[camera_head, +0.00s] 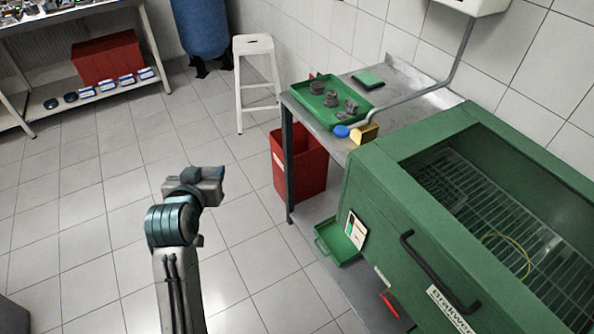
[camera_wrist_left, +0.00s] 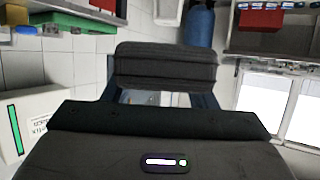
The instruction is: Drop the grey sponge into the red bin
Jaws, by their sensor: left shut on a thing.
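My left gripper (camera_head: 208,184) is above the open floor, left of the bench. It is shut on a grey block, which I take to be the grey sponge (camera_wrist_left: 165,65). In the left wrist view the block looks dark and ribbed, across the fingers. The red bin (camera_head: 318,174) stands on the floor at the left end of the steel bench, to the right of my gripper and well apart from it. A bench leg crosses in front of it, and its inside is mostly hidden. My right gripper is not in view.
The bench (camera_head: 410,86) carries a green tray (camera_head: 312,115) of grey parts, a blue item and a yellow block (camera_head: 365,132). A green washer cabinet (camera_head: 385,215) stands at right. A white stool (camera_head: 253,46) and a red box (camera_head: 106,60) are farther back. The floor between is clear.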

